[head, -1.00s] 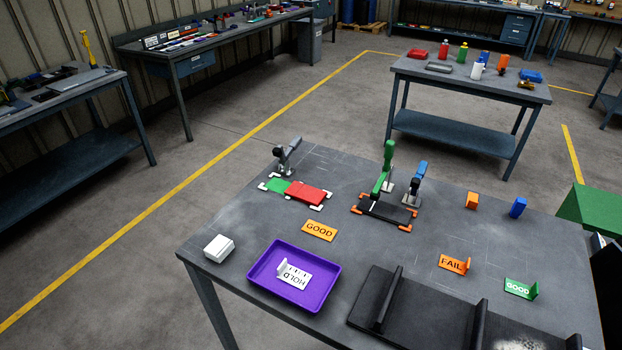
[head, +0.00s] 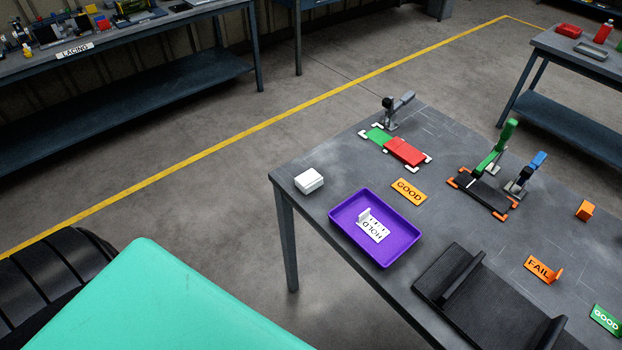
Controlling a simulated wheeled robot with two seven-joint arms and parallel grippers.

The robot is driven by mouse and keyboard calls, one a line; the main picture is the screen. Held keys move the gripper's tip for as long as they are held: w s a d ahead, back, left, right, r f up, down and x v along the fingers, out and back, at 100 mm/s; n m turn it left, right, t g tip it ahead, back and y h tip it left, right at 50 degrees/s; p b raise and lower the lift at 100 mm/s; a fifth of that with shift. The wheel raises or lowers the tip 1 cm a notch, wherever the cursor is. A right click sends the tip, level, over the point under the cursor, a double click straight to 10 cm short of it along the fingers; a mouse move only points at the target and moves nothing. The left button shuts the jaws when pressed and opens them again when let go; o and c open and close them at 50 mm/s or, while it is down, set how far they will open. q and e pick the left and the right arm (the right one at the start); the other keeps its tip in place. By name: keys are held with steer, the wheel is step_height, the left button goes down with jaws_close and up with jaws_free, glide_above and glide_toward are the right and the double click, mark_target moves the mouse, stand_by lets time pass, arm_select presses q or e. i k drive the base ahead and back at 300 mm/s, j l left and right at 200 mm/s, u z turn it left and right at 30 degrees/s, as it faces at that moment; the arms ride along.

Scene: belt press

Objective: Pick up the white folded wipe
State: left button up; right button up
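The white folded wipe (head: 309,181) looks like a small white block. It lies at the left corner of the grey table (head: 330,265), behind and left of the purple tray (head: 341,222). Nothing touches it and it is fully in sight. Neither of my grippers shows in the head view. A teal part and a black ribbed part, probably of my own arm, fill the lower left, with no fingers visible.
The purple tray holds a white HOLD sign (head: 373,229). Open floor lies left of the table.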

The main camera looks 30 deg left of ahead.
mark_target(307, 181)
steer(key=z, duration=0.95)
steer(key=u, duration=1.9)
